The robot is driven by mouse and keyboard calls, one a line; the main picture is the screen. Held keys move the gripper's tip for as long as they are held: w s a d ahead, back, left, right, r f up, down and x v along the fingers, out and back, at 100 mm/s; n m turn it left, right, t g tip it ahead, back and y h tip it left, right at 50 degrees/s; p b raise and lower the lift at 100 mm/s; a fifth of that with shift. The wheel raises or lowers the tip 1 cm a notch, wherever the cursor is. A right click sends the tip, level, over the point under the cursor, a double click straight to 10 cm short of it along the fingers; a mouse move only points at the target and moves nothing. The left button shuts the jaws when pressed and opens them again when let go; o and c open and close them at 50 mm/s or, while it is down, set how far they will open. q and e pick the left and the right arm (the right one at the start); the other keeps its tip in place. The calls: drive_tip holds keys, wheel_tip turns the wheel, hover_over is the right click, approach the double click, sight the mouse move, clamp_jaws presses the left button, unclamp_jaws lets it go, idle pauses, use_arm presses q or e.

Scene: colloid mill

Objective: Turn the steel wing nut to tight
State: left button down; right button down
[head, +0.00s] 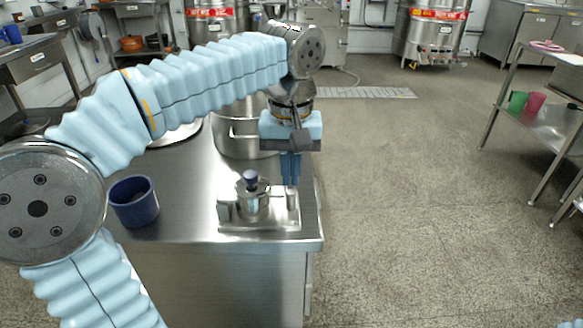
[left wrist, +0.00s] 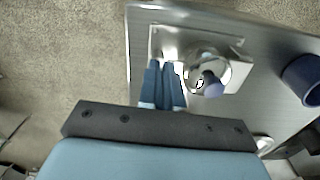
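My left gripper (head: 290,184) points straight down over the right side of a small steel mill (head: 253,203) on the bench. The mill has a round body with a dark blue knob on top, on a square steel base (head: 270,226). In the left wrist view the two blue fingers of the left gripper (left wrist: 161,63) are close together, their tips over the base beside the round mill body (left wrist: 212,72). A thin upright post (head: 293,203) shows below the fingertips. I cannot make out the wing nut; the fingers may hide it. My right gripper is not in view.
A blue cup (head: 134,202) stands left of the mill on the steel bench (head: 190,200); the cup also shows in the left wrist view (left wrist: 302,80). A large steel pot (head: 232,140) stands behind the mill. The bench's right edge is close to the gripper, with open floor beyond.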

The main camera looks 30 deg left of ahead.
use_arm(q)
drive_tip(key=m, duration=0.4)
drive_tip(key=a+m+p, duration=0.1)
drive_tip(key=m, duration=0.3)
drive_tip(key=a+m+p, duration=0.1)
drive_tip(key=m, duration=0.3)
drive_tip(key=shift+a, duration=0.1)
drive_tip(key=shift+w+a+r+m, duration=0.1)
drive_tip(key=shift+w+a+m, duration=0.05)
drive_tip(key=shift+m, duration=0.85)
drive_tip(key=shift+w+a+m, duration=0.1)
drive_tip(key=shift+w+m, duration=0.05)
drive_tip(key=shift+m, duration=0.85)
drive_tip(key=c, duration=1.3)
unclamp_jaws()
